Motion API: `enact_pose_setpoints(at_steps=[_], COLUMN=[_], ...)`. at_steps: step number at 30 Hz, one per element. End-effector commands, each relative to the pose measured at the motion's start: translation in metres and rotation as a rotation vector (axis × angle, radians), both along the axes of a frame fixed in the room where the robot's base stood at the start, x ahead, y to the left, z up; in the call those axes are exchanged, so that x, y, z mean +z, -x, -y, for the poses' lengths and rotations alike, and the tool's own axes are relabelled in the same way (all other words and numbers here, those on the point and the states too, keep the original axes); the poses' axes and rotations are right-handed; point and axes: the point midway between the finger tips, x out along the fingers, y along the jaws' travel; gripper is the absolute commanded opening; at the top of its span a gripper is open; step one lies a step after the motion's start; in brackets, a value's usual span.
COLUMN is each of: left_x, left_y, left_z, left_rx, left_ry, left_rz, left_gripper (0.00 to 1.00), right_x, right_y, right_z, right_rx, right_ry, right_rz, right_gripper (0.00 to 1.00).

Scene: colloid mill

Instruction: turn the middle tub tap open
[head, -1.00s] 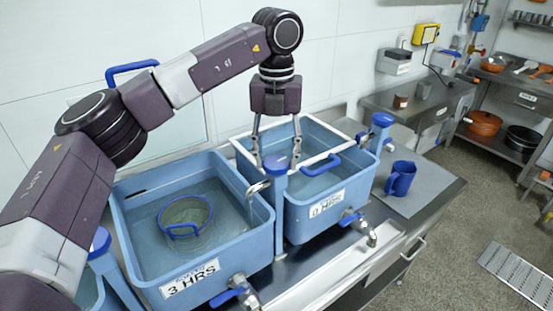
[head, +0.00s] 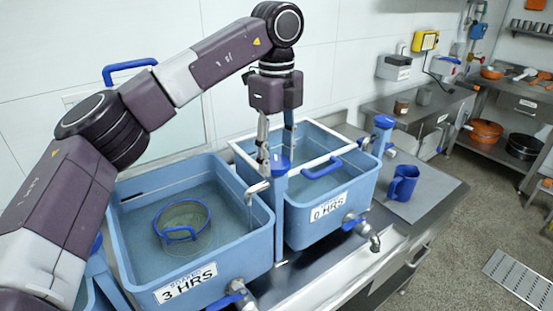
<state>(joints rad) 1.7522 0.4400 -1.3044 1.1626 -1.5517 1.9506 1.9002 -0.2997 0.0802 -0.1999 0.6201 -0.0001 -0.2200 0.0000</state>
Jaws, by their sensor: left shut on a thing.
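The middle tub tap is a blue-topped post (head: 280,164) between the two tubs, with a metal spout (head: 257,188) over the left tub. A thin stream seems to hang below the spout, but it is too small to be sure. My left gripper (head: 275,160) comes down from above with its fingers on either side of the tap's blue top and is shut on it. The fingers partly hide the handle. My right gripper is not in view.
The left tub (head: 122,223), marked 3 HRS, holds water and a round blue-rimmed basket (head: 184,226). The right tub (head: 350,200), marked 0 HRS, has a white frame across it. Another blue-topped tap (head: 383,123) and a blue jug (head: 403,182) stand at the right.

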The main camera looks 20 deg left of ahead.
Motion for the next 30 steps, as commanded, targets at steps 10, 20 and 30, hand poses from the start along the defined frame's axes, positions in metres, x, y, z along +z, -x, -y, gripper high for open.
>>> enact_pose_setpoints(at_steps=[10, 20, 30], left_x=[-0.001, 0.0, 0.001], left_y=[0.0, -0.001, 0.0], left_z=[0.0, 0.0, 0.0], left_rx=[0.306, 0.493, 0.558], left_ry=[0.0, 0.001, 0.001], left_rz=[0.002, 0.003, 0.003], left_gripper=[0.19, 0.19, 0.19], right_x=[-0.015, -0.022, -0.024], right_y=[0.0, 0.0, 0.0], right_z=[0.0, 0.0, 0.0], right_rx=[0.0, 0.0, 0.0], right_ry=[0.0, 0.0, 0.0], right_rz=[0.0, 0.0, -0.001], right_gripper=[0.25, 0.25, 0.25])
